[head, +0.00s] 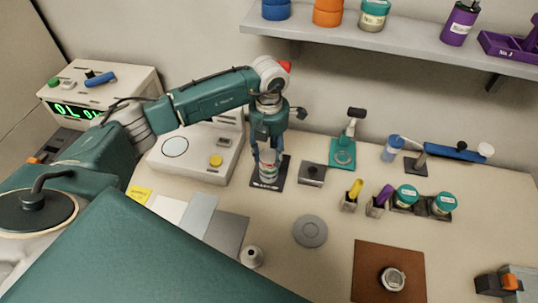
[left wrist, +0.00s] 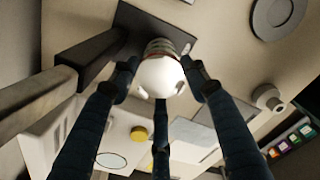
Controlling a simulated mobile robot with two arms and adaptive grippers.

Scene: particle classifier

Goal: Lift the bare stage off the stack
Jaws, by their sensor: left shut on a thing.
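The stack (head: 268,171) is a short upright column with whitish and red-green bands, standing on a dark base plate (head: 261,184). My left gripper (head: 267,155) points down from above, its fingers shut around the top of the stack. In the left wrist view, the fingers of the gripper (left wrist: 160,78) close around a white rounded top piece (left wrist: 161,77). A reddish ring and grey layers of the stack (left wrist: 160,47) show just beyond it. I cannot tell which layer is the bare stage, nor see a gap below the gripped piece. My right gripper does not show.
A white instrument (head: 195,155) stands left of the stack. A small grey block (head: 312,174) and a teal stand (head: 342,153) are to its right. A grey disc (head: 310,231) and a white knobbed piece (head: 251,257) lie nearer. A shelf (head: 400,36) hangs above the back.

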